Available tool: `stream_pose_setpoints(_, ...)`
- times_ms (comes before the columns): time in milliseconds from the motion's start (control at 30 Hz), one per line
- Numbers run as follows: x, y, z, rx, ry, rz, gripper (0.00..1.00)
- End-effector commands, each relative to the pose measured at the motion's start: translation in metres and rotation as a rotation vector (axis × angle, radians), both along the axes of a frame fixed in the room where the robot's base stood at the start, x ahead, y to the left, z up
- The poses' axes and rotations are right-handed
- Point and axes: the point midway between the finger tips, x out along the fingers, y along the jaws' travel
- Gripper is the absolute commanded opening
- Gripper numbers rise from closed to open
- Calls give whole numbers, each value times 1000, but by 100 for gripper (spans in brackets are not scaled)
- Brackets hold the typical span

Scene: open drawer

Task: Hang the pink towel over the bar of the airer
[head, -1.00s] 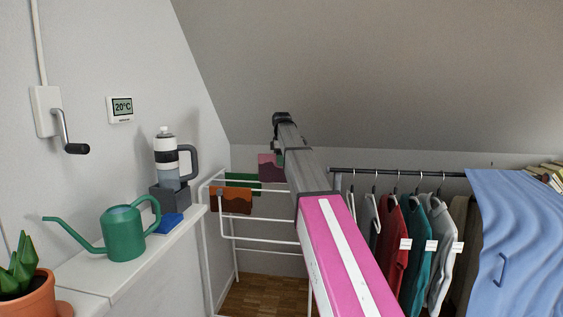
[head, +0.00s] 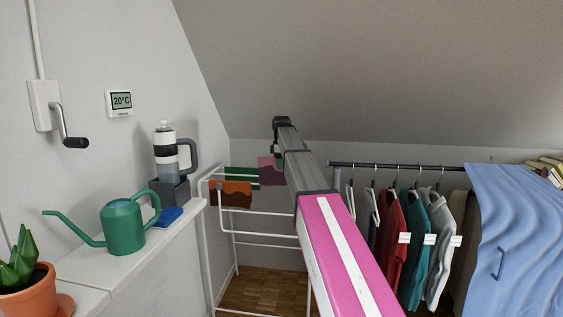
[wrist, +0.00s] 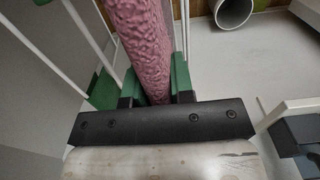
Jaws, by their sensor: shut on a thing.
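The pink towel (head: 269,171) shows as a small mauve piece left of my arm, by the upper bars of the white airer (head: 265,213). In the wrist view the fluffy towel (wrist: 143,45) runs up between the green fingers of my gripper (wrist: 154,88), which is shut on it. White airer rods pass on both sides of the towel there. I cannot tell whether the towel touches or lies over a bar. In the head view my arm hides the gripper and part of the airer.
An orange-brown cloth (head: 231,194) and a green cloth (head: 241,177) hang on the airer left of the towel. A ledge (head: 110,275) with a watering can (head: 123,227) and bottle (head: 166,158) stands left. Clothes on a rail (head: 410,168) and a blue sheet (head: 515,240) are right.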

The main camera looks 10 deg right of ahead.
Motion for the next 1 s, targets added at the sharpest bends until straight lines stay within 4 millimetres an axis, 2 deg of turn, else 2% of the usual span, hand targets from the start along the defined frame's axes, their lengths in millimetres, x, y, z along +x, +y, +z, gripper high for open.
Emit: stream_pose_setpoints(1000, 0, 0, -61, 0, 0, 0, 0)
